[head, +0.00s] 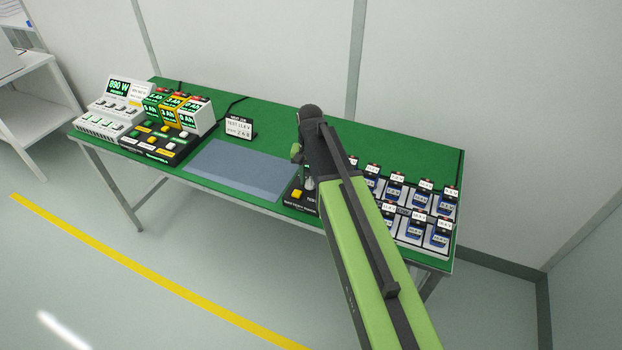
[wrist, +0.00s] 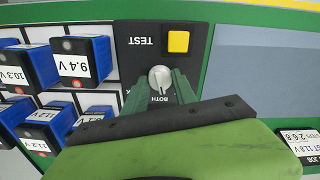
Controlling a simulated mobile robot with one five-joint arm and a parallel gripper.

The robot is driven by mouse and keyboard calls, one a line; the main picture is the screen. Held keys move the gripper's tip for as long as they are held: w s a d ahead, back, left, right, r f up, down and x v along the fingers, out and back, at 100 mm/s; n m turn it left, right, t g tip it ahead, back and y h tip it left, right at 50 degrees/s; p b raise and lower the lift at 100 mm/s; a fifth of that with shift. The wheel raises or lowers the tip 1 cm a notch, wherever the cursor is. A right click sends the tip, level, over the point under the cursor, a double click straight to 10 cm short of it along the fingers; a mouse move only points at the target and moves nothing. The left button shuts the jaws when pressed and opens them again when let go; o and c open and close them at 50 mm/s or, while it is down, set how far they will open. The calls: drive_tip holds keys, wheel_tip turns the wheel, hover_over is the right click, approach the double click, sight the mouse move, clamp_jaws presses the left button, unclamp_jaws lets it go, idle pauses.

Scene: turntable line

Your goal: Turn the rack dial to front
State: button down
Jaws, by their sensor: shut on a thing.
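The rack dial (wrist: 160,79) is a round silver-grey knob on a black control panel (wrist: 143,60), seen in the wrist view. My gripper (wrist: 160,88) has its two green fingers on either side of the dial, shut on it. The word BOTH shows upside down just below the dial; another label is partly covered by the left finger. A pale line shows on the knob, but which end points is too small to tell. In the head view my arm covers most of the panel; its yellow button (head: 297,194) shows beside the arm.
Racks with several blue battery packs (head: 395,193) stand right of my arm. A grey-blue mat (head: 240,168) lies left of the panel, with a small sign (head: 240,128) behind it. A charger (head: 110,110) and battery blocks (head: 180,112) stand at the green table's left end.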

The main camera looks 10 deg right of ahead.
sight(310, 180)
drive_tip(key=n, duration=0.3)
drive_tip(key=shift+s+n, duration=0.1)
drive_tip(key=shift+n, duration=2)
drive_tip(key=c, duration=1)
unclamp_jaws()
wheel_tip(310, 180, up, 17)
drive_tip(key=p, duration=1.7)
drive_tip(key=shift+r, duration=0.15)
